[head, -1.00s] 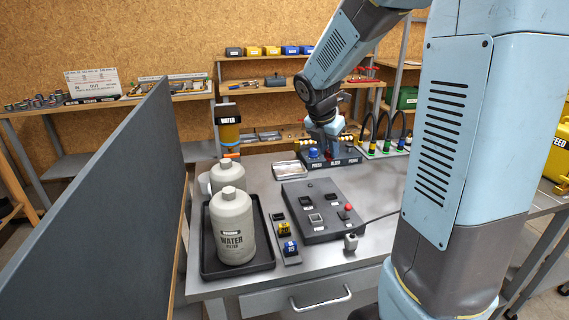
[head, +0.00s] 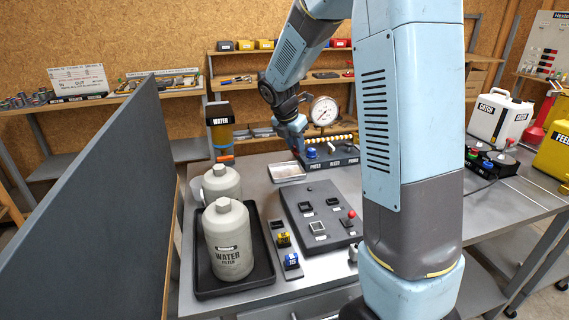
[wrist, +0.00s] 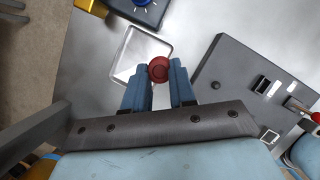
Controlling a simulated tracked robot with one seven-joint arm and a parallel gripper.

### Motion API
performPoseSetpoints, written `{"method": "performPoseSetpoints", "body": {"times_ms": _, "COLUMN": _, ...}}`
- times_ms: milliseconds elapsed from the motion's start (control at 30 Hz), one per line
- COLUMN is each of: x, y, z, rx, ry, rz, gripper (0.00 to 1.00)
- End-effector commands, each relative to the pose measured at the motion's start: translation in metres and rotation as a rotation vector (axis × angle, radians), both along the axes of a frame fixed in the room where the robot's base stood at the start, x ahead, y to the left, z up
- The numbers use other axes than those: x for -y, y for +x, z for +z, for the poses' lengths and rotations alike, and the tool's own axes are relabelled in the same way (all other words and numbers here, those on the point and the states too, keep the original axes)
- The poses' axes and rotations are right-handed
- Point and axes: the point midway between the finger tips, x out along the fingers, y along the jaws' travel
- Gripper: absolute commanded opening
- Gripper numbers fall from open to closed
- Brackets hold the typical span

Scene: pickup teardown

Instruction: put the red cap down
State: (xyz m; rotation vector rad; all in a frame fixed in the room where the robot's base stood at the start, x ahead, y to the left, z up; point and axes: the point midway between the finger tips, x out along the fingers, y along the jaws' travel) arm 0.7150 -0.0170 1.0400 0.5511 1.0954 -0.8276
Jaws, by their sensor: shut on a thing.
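The red cap (wrist: 158,71) is pinched between the two fingertips of my gripper (wrist: 160,82) in the wrist view. It is round with a raised ring on its top. Behind it in that view lies a shallow silver tray (wrist: 127,64), which looks empty. In the head view my gripper (head: 298,146) is above the back of the metal bench, close to the same tray (head: 287,172). The cap cannot be made out there. How high the cap is above the tray or bench I cannot tell.
A dark block with a blue knob (head: 312,153) and a dial gauge (head: 323,111) stand behind the tray. A grey control panel (head: 300,226) is in front, with grey filter bottles (head: 228,240) in a black tray at left. A dark partition (head: 100,200) borders the bench.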

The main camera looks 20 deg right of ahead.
Motion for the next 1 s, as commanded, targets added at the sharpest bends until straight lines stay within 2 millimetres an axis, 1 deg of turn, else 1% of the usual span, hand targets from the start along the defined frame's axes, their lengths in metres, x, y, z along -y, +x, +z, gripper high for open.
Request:
{"method": "performPoseSetpoints", "body": {"times_ms": 33, "x": -0.003, "y": 0.005, "z": -0.01, "rx": -0.005, "ry": -0.001, "rz": 0.0, "gripper": 0.0}}
{"method": "performPoseSetpoints", "body": {"times_ms": 100, "x": -0.007, "y": 0.013, "z": -0.021, "rx": -0.004, "ry": 0.0, "rz": 0.001, "gripper": 0.0}}
{"method": "performPoseSetpoints", "body": {"times_ms": 200, "x": -0.012, "y": 0.022, "z": -0.035, "rx": -0.004, "ry": -0.001, "rz": -0.001, "gripper": 0.0}}
{"method": "performPoseSetpoints", "body": {"times_ms": 333, "x": -0.017, "y": 0.032, "z": -0.046, "rx": -0.002, "ry": 0.0, "rz": -0.001, "gripper": 0.0}}
{"method": "performPoseSetpoints", "body": {"times_ms": 533, "x": -0.02, "y": 0.037, "z": -0.053, "rx": -0.001, "ry": -0.001, "rz": -0.002, "gripper": 0.0}}
{"method": "performPoseSetpoints", "body": {"times_ms": 633, "x": -0.023, "y": 0.041, "z": -0.06, "rx": -0.002, "ry": 0.0, "rz": -0.001, "gripper": 0.0}}
{"method": "performPoseSetpoints", "body": {"times_ms": 833, "x": -0.022, "y": 0.041, "z": -0.085, "rx": -0.002, "ry": -0.002, "rz": -0.001, "gripper": 0.0}}
{"method": "performPoseSetpoints", "body": {"times_ms": 1000, "x": -0.022, "y": 0.041, "z": -0.088, "rx": 0.0, "ry": 0.0, "rz": -0.001, "gripper": 0.0}}
